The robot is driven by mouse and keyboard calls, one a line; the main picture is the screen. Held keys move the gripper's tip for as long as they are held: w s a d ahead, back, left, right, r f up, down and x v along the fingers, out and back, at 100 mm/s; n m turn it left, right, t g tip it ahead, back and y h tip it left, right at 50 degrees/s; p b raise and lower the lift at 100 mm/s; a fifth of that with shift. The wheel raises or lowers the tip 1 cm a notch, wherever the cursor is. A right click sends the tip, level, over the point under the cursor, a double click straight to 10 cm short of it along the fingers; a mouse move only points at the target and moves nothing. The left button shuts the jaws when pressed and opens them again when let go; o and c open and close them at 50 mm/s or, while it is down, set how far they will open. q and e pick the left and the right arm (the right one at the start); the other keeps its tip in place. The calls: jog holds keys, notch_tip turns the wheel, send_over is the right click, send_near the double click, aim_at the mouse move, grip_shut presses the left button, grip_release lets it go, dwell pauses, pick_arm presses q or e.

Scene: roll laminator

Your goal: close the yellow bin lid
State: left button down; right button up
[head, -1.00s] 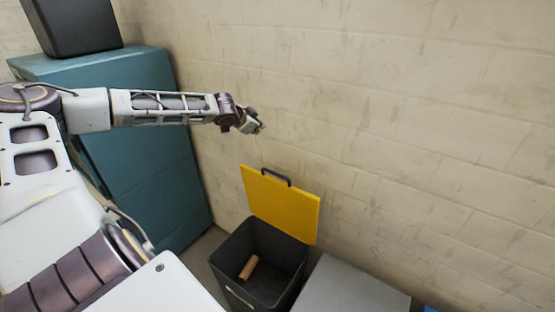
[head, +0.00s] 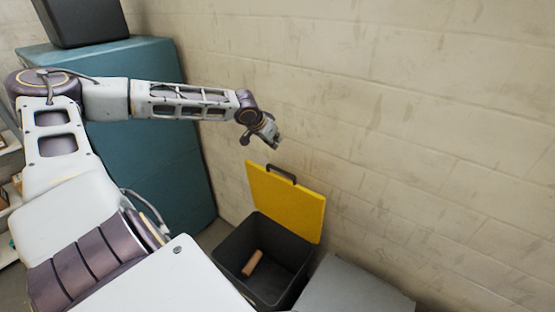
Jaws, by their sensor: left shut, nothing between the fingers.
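The yellow bin lid (head: 287,203) stands open and upright at the back of the dark bin (head: 232,272), near the wall. A dark handle (head: 281,173) sits at the lid's top edge. The bin's inside shows, with a brown cylinder-like object (head: 252,263) lying in it. My left gripper (head: 277,145) is shut and empty. In the picture it is just above the lid's top edge and handle, apart from them. My right gripper is not in view.
A teal cabinet (head: 165,150) with a black box (head: 85,22) on top stands at the left. A grey box-like surface (head: 350,288) is right of the bin. The pale block wall (head: 420,120) is behind. Shelves show at the far left edge.

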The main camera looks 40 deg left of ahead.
pick_arm(q)
jog(key=shift+a+n, duration=0.1)
jog(key=shift+n, duration=0.2)
jog(key=shift+w+f, duration=0.15)
jog(key=shift+f, duration=0.15)
dwell(0.3)
jog(key=b+x, duration=0.3)
jog(key=x, duration=0.1)
jog(key=shift+w+a+f, duration=0.1)
jog(key=shift+w+f, duration=0.05)
jog(key=shift+f, duration=0.2)
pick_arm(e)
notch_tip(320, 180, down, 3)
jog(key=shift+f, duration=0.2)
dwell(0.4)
pick_arm(q)
jog(key=shift+w+f+b, duration=0.2)
jog(key=shift+f+b, duration=0.05)
jog(key=shift+b, duration=0.05)
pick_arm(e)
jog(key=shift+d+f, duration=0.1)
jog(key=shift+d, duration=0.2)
pick_arm(q)
jog(key=shift+b+x, duration=0.4)
jog(key=shift+x, duration=1.6)
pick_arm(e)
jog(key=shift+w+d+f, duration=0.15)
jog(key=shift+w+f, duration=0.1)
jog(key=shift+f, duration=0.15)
